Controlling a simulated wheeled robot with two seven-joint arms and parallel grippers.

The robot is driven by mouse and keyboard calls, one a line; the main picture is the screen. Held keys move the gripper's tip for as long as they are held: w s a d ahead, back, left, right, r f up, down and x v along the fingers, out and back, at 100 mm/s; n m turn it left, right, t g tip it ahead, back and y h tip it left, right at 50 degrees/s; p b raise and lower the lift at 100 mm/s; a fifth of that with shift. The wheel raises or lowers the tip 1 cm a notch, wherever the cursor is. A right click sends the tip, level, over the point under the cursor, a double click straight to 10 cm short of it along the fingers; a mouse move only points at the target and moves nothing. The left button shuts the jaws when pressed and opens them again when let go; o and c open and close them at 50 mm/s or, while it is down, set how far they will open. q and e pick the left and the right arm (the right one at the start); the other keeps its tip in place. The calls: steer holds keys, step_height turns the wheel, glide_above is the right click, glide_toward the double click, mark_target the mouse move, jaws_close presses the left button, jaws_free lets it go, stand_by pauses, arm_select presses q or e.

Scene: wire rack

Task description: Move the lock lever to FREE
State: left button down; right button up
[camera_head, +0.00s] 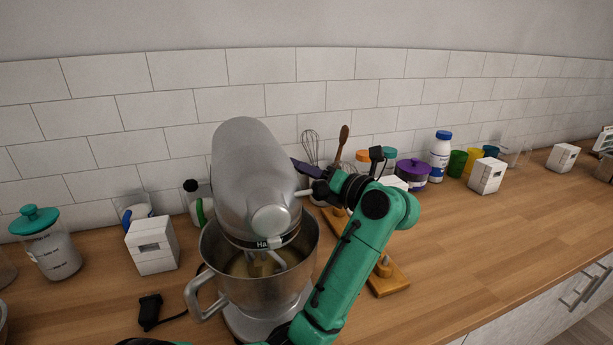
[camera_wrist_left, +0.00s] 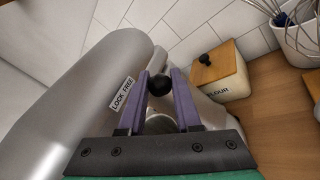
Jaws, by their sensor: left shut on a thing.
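A silver stand mixer (camera_head: 255,170) stands on the counter, its head over a steel bowl (camera_head: 300,275). In the left wrist view the mixer's silver side (camera_wrist_left: 85,95) carries a label reading LOCK FREE (camera_wrist_left: 122,95). The lock lever's black knob (camera_wrist_left: 159,85) sits between the purple fingers of my left gripper (camera_wrist_left: 163,76), which is shut on it. In the head view my left gripper (camera_head: 306,178) is at the mixer's right side, where the lever is hidden. The lever's stem is mostly hidden, so I cannot tell its setting. My right gripper is not in view.
A flour box (camera_wrist_left: 220,72) with a wooden lid stands beside the mixer. A whisk (camera_head: 310,145), a purple pot (camera_head: 412,172) and a white bottle (camera_head: 440,155) are behind my arm. A teal-lidded jar (camera_head: 48,245) is at left. The counter at right is mostly clear.

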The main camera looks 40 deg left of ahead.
arm_select(q)
steer(key=c, duration=0.6)
jaws_free()
steer(key=shift+w+a, duration=0.1)
steer(key=shift+w, duration=0.05)
steer(key=shift+d+f, duration=0.1)
steer(key=shift+d, duration=0.25)
steer(key=d+b, duration=0.4)
steer(key=d, duration=1)
steer(key=shift+a, duration=0.1)
